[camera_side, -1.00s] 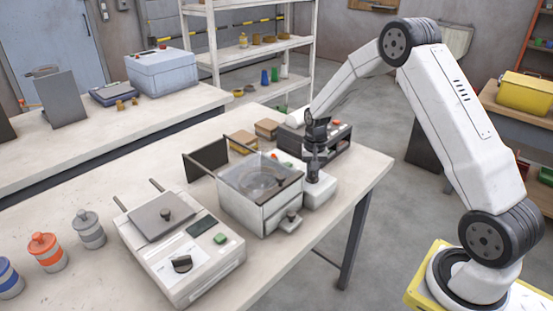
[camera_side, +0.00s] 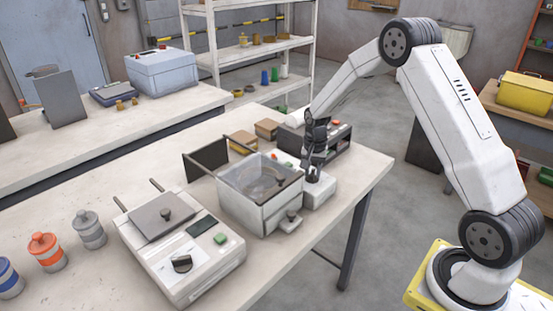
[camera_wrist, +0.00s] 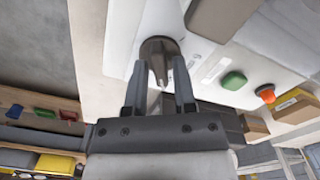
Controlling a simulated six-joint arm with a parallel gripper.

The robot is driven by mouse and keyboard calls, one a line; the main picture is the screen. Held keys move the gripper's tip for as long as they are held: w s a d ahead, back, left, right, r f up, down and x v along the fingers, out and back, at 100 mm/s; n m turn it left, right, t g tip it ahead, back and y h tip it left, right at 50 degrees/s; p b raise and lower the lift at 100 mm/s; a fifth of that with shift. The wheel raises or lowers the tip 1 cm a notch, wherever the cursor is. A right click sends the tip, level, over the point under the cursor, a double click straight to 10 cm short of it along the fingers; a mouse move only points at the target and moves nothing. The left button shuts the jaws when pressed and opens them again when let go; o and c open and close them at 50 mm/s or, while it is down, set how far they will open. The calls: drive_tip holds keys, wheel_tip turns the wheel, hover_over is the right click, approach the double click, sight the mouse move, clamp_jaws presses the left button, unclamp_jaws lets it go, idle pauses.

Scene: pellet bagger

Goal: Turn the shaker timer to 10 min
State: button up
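A dark round timer knob (camera_wrist: 160,50) with a raised pointer ridge sits on a white machine panel in the wrist view. My gripper (camera_wrist: 159,70) has its two dark fingers apart, one on each side of the knob's near part. I see no clear contact with the knob. The knob is hidden there behind my gripper. The wrist view also shows a green button (camera_wrist: 234,81) and an orange-red knob (camera_wrist: 265,93) on the panel.
The glass-lidded box (camera_side: 248,205) stands close left of my gripper. A dark-fronted unit (camera_side: 335,147) stands behind it. A white machine with a black dial (camera_side: 182,264) is at the front. Several lidded jars, including an orange one (camera_side: 45,250), stand at left.

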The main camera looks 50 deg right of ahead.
sight(312, 174)
drive_tip(key=shift+o, duration=0.7)
drive_tip(key=shift+r, duration=3.9)
drive_tip(key=shift+s+a+r+n, duration=0.15)
drive_tip(key=shift+s+a+n, duration=0.15)
drive_tip(key=shift+a, duration=0.3)
drive_tip(key=s+a+n+t, duration=0.2)
drive_tip(key=s+a+n, duration=0.9)
drive_tip(key=s+a, duration=0.5)
drive_tip(key=shift+s+r+n+t, duration=0.3)
drive_tip(key=shift+s, duration=0.1)
